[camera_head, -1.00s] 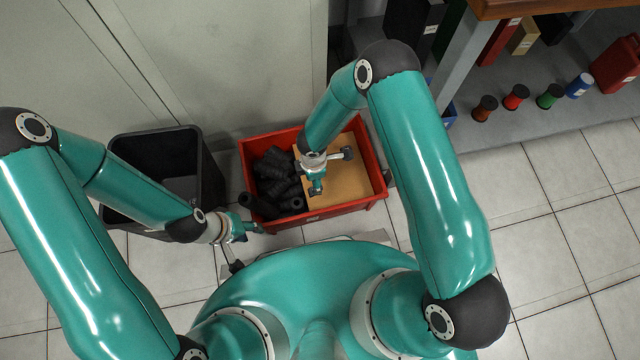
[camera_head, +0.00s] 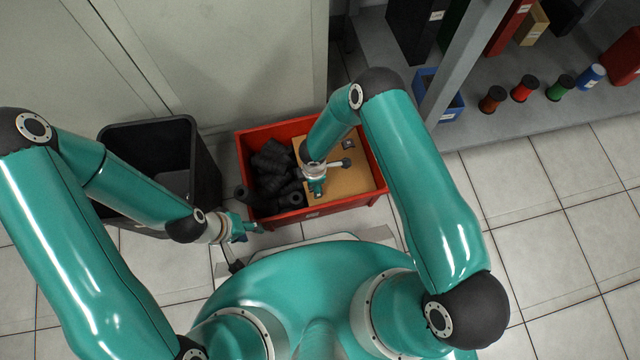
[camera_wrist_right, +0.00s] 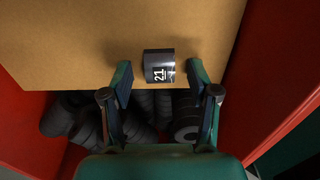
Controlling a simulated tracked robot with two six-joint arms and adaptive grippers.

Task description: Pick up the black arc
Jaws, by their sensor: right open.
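The black arc (camera_wrist_right: 159,66) is a small dark curved piece with a white "21" on it. In the right wrist view it sits on the tan board (camera_wrist_right: 90,40), close to the board's edge. My right gripper (camera_wrist_right: 160,72) is open, its two fingers to the left and right of the arc, with gaps on both sides. In the head view my right gripper (camera_head: 318,188) is over the board's left part, and the arc cannot be made out under it. My left gripper (camera_head: 250,228) is by the red bin's front left corner; its jaws are too small to read.
The red bin (camera_head: 350,203) holds the board and several black ribbed pieces (camera_head: 272,165). A small grey piece (camera_head: 348,144) lies at the board's back. A black bin (camera_head: 150,128) stands left. Shelves with spools (camera_head: 524,88) and a blue box (camera_head: 440,112) are at right.

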